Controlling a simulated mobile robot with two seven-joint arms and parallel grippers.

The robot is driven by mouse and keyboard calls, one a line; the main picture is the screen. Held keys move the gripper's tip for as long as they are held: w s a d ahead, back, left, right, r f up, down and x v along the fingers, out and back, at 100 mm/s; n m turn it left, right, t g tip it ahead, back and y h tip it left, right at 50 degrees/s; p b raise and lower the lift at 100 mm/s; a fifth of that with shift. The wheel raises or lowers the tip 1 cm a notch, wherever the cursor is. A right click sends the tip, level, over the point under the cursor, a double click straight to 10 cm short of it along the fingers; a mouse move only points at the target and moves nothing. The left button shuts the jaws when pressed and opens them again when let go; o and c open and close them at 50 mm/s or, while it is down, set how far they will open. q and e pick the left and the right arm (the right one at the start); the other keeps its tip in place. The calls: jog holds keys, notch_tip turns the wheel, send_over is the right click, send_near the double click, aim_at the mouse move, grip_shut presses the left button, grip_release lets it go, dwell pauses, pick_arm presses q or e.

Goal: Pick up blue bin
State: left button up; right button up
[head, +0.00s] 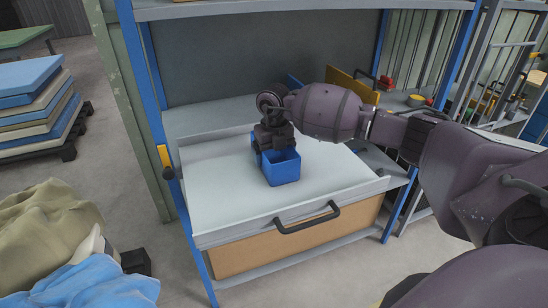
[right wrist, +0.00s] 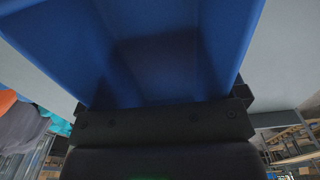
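The blue bin (head: 284,172) stands upright on the pale top of the pulled-out drawer (head: 220,205) in the head view. My right gripper (head: 272,143) is at the bin's far side and hides part of it. In the right wrist view the blue bin (right wrist: 165,50) fills the middle of the picture. The bin's underside contact is hard to judge. My left gripper is not in view.
The drawer has a dark handle (head: 307,217) in front and sits in a blue-posted shelf rack (head: 158,100). Stacked cushions (head: 35,105) stand at the left, and crumpled cloths (head: 70,270) lie at the lower left. Drawer surface left of the bin is clear.

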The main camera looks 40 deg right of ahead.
jog(key=shift+c, duration=1.4)
